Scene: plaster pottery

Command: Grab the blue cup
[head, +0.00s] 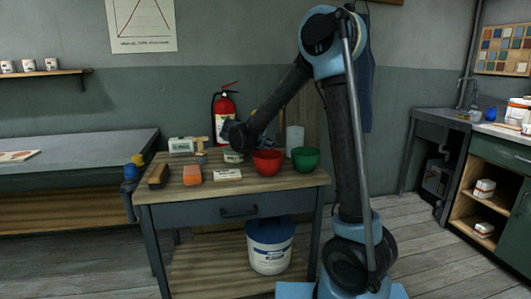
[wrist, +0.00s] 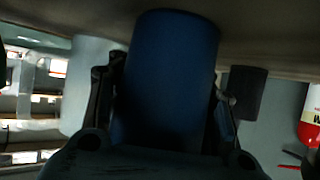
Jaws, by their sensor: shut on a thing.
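The blue cup (wrist: 170,75) fills the middle of the wrist view, between the two dark fingers of my gripper (wrist: 165,100). The fingers press against both sides of it. The wrist view appears upside down, with the table top along its upper edge, and the cup's end is at or very near that surface. In the head view my gripper (head: 238,137) is low over the back of the wooden worktable (head: 240,185). There the cup is mostly hidden behind my arm and the things in front.
A red bowl (head: 267,162) and a green bowl (head: 305,159) stand close on the right. A white cylinder (head: 295,138) stands behind them and also shows in the wrist view (wrist: 90,80). A tin (head: 233,156), an orange block (head: 193,175) and a brush (head: 158,175) sit left.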

